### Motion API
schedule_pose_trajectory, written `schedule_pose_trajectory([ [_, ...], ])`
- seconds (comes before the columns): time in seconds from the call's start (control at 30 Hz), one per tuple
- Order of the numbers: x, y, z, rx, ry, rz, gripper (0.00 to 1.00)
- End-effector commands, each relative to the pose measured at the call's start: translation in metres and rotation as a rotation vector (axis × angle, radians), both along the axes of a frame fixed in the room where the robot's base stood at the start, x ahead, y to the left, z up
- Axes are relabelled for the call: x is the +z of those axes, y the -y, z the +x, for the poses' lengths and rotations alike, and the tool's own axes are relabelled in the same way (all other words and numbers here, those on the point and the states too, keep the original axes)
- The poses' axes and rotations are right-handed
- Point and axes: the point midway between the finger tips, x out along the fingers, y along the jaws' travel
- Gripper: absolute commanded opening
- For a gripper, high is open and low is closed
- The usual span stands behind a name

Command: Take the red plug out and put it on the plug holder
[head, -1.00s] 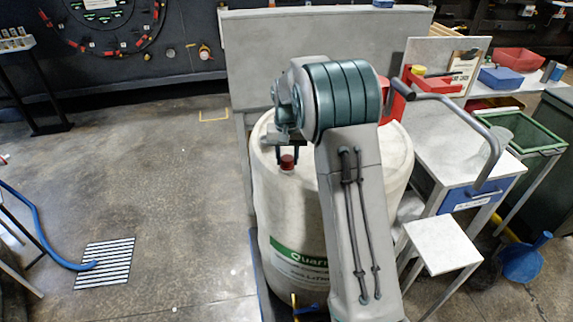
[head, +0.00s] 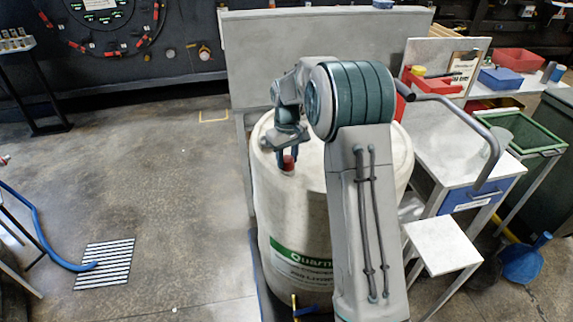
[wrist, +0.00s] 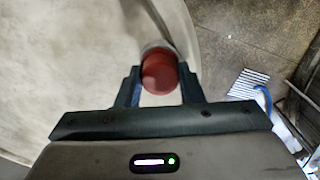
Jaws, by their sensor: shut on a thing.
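The red plug (head: 288,163) is at the top front-left of the large white drum (head: 300,208). My gripper (head: 288,158) comes down over it and is shut on it. In the wrist view the plug (wrist: 160,73) sits between the two dark fingers of my gripper (wrist: 160,84). A pale neck shows right behind the plug. I cannot tell whether the plug is fully seated in it. I cannot make out for certain which thing is the plug holder.
A grey panel (head: 325,55) stands behind the drum. At right are a workbench with a curved grey handle (head: 470,120), a red tray (head: 518,60), a blue box (head: 500,78) and a small white step (head: 441,245). Open floor lies at left, with a drain grate (head: 104,264).

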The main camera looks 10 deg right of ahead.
Motion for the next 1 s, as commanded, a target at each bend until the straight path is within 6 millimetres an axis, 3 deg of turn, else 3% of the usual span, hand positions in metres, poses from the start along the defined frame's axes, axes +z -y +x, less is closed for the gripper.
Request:
schedule_pose_trajectory([
  [0.33,-0.0005,0.0007,-0.0004,0.025,-0.002,-0.001,0.07],
  [0.7,0.0000,0.0008,-0.0005,0.411,-0.003,0.000,0.07],
  [1.0,-0.0006,0.0006,-0.0005,0.459,-0.003,-0.001,0.07],
])
